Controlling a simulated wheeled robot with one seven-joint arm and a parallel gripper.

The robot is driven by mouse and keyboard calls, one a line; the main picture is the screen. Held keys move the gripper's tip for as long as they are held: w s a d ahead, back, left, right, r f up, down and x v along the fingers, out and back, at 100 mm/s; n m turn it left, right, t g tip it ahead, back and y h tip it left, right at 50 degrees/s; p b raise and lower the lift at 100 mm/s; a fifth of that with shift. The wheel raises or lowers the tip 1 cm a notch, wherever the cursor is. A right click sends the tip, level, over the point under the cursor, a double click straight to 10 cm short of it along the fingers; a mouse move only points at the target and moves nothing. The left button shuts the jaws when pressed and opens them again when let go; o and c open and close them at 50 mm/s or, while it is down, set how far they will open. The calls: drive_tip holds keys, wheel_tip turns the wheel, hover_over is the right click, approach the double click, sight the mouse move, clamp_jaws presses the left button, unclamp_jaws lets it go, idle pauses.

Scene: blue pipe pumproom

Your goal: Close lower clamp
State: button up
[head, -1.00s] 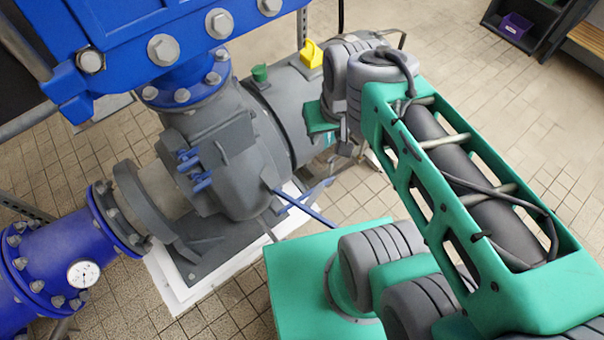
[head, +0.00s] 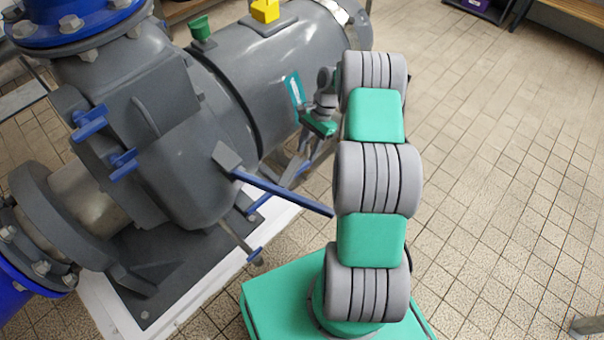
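Two small blue clamps sit on the left side of the grey pump housing (head: 180,150). The upper one (head: 89,122) is higher and further left; the lower clamp (head: 122,164) is just below it to the right. Both stick out from the housing; I cannot tell whether the lower one is open or shut. My gripper (head: 308,148) is small and partly hidden beside the pump's right side, under my green and grey wrist. It is well to the right of both clamps, and its fingers are not clear.
A long blue lever (head: 280,190) juts right from the pump toward my arm. A green cap (head: 201,30) and a yellow block (head: 265,10) stand on top. Tiled floor (head: 500,200) at right is free.

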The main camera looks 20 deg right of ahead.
sight(302, 166)
drive_tip(key=b+x, duration=0.2)
drive_tip(key=x, duration=0.4)
drive_tip(key=shift+s+a+f, duration=0.1)
drive_tip(key=shift+a+f, duration=0.1)
drive_tip(key=shift+f, duration=0.15)
clamp_jaws()
idle(1.0)
